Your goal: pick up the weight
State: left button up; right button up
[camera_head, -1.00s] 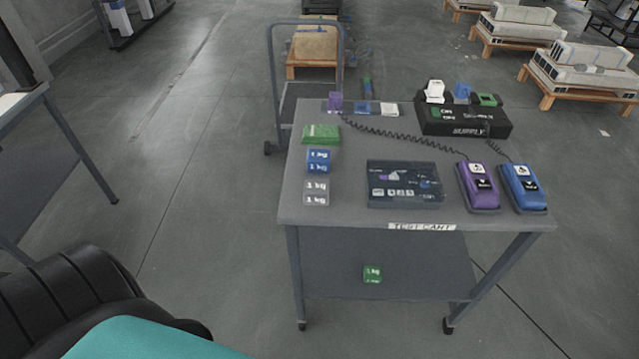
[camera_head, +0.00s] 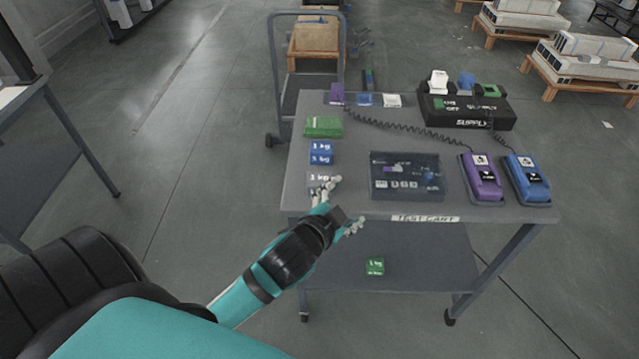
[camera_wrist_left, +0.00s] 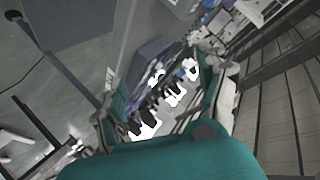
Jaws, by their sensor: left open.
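Several 1 kg weights show in the head view. A blue weight (camera_head: 321,153) and a grey weight (camera_head: 318,178) sit near the left edge of the test cart's top (camera_head: 355,208). A green weight (camera_head: 375,266) rests on the cart's lower shelf (camera_head: 420,262). My left gripper (camera_head: 343,203) is open at the cart's near left edge, just in front of the grey weight and partly covering it. I cannot tell whether it touches that weight. The left wrist view shows the open fingers (camera_wrist_left: 178,95), with no clear weight between them. My right gripper is not in view.
On the cart top stand a green block (camera_head: 323,127), a dark panel (camera_head: 407,177), a purple handset (camera_head: 482,178), a blue handset (camera_head: 526,179) and a black supply box (camera_head: 467,112) with coiled cables. A trolley (camera_head: 307,60) stands behind. Floor left of the cart is clear.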

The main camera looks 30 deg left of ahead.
pick_arm(q)
jog(key=w+d+r+m+t+h, duration=0.3)
jog(key=w+r+m+t, duration=0.25)
jog(key=r, duration=0.65)
jog(key=d+r+m+g+h, duration=0.5)
jog(key=d+r+m+h, duration=0.65)
jog(key=m+h, duration=0.75)
jog(key=m+g+y, duration=1.3)
jog(key=m+y, duration=0.4)
jog(key=y, duration=0.3)
send_near(319, 178)
notch_tip(319, 178, down, 5)
jog(key=shift+s+d+r+p, duration=0.1)
jog(key=shift+d+r+p, duration=0.1)
jog(key=shift+p, duration=0.75)
jog(key=f, duration=0.1)
jog(key=f+p, duration=0.1)
jog(key=f, duration=0.3)
jog(key=shift+w+d+f+p, duration=0.2)
jog(key=shift+w+p, duration=0.1)
jog(key=shift+w, duration=0.1)
jog(key=shift+f, duration=0.3)
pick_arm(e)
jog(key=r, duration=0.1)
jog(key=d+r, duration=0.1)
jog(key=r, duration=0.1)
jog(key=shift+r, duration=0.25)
